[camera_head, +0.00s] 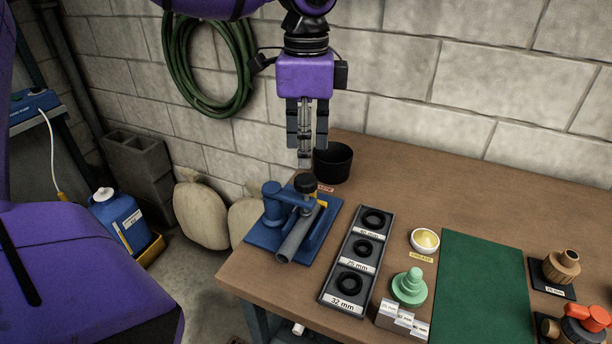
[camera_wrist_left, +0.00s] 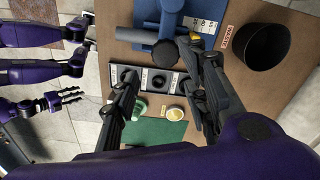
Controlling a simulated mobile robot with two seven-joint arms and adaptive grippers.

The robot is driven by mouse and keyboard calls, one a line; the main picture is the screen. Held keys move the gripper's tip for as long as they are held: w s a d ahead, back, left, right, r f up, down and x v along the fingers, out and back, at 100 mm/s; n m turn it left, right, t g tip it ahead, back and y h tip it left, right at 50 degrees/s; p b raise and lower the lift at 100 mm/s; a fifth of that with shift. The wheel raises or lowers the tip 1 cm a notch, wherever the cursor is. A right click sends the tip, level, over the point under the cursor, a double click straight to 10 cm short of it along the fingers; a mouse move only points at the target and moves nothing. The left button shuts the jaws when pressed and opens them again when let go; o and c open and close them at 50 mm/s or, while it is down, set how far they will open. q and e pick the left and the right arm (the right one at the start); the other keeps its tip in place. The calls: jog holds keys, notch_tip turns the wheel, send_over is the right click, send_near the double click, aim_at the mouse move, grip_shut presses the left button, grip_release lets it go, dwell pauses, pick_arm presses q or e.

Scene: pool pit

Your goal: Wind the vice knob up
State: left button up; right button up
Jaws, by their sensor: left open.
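The vice (camera_head: 265,236) is blue, on a blue base plate at the bench's left end. A grey pipe (camera_head: 298,236) lies in it. Its dark round knob (camera_head: 306,184) is on top. In the left wrist view, the knob (camera_wrist_left: 165,53) shows between the fingertips, with blue vice parts behind it. My left gripper (camera_head: 305,160) points down, open and empty, its fingertips just above the knob in the picture. I cannot tell the exact gap. In the wrist view, what may be my right gripper (camera_wrist_left: 72,96) is small and far off.
A black cup (camera_head: 333,163) stands close behind the vice. A tray of black rings (camera_head: 345,292), a yellow-topped dish (camera_head: 425,240), a green knobbed piece (camera_head: 409,287) and a green mat (camera_head: 480,290) lie to the right. A block wall (camera_head: 480,70) is behind.

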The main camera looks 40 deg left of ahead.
aim_at(306, 182)
pick_arm(q)
notch_tip(306, 182, down, 8)
jog(key=shift+r, duration=0.2)
jog(key=shift+a, duration=0.1)
jog(key=c, duration=1)
jog(key=shift+o, duration=0.2)
jog(key=shift+f+n+b, duration=0.1)
jog(key=shift+n+b, duration=0.3)
jog(key=o, duration=1)
jog(key=shift+c, duration=0.2)
